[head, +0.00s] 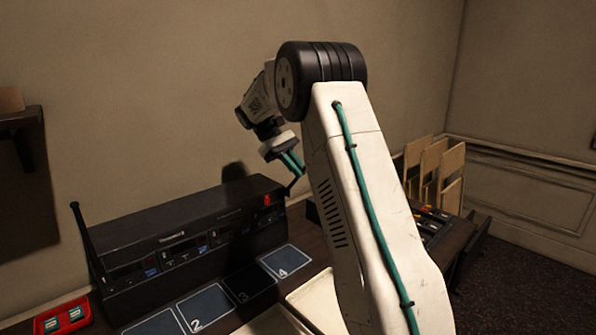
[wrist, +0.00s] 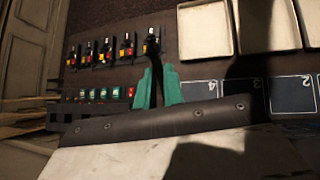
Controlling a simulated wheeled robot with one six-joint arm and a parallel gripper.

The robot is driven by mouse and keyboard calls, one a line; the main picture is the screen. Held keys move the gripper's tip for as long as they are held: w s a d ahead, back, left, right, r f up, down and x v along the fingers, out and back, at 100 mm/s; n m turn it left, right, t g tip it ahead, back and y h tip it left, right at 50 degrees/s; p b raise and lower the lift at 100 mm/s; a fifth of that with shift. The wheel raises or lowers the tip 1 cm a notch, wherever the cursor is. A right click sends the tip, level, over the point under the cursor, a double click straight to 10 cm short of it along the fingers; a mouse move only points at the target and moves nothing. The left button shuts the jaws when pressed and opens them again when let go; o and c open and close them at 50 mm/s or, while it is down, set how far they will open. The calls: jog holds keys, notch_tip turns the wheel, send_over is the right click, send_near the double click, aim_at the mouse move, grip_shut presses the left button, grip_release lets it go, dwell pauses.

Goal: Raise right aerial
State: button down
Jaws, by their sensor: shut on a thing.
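The right aerial (head: 291,187) is a thin dark rod at the unit's right end, mostly hidden by my gripper and arm. My gripper (head: 291,164) is above that end, with its teal fingers shut on the aerial. In the wrist view, the dark rod (wrist: 157,92) stands between the two teal fingers (wrist: 158,84). The left aerial (head: 85,235) rises from the unit's left end, tilted a little left.
Numbered pads (head: 207,305) lie before the unit. A red tray (head: 63,316) is at the left. Pale trays (wrist: 205,32) and a row of small coloured parts (wrist: 104,52) show in the wrist view. Wooden panels (head: 433,170) stand at the right. Space above the unit is clear.

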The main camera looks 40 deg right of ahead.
jog(key=shift+w, duration=0.1)
dwell(0.3)
jog(key=c, duration=1.5)
grip_release()
jog(key=shift+r, duration=0.1)
jog(key=shift+r, duration=0.15)
notch_tip(320, 180, up, 3)
jog(key=shift+r, duration=0.2)
jog(key=s+a, duration=0.2)
jog(key=s, duration=0.3)
jog(key=s+a, duration=0.1)
jog(key=s, duration=0.4)
jog(key=s+a+r, duration=0.1)
jog(key=s+a, duration=0.1)
jog(key=s, duration=0.3)
jog(key=shift+a+r, duration=0.1)
jog(key=shift+a, duration=0.25)
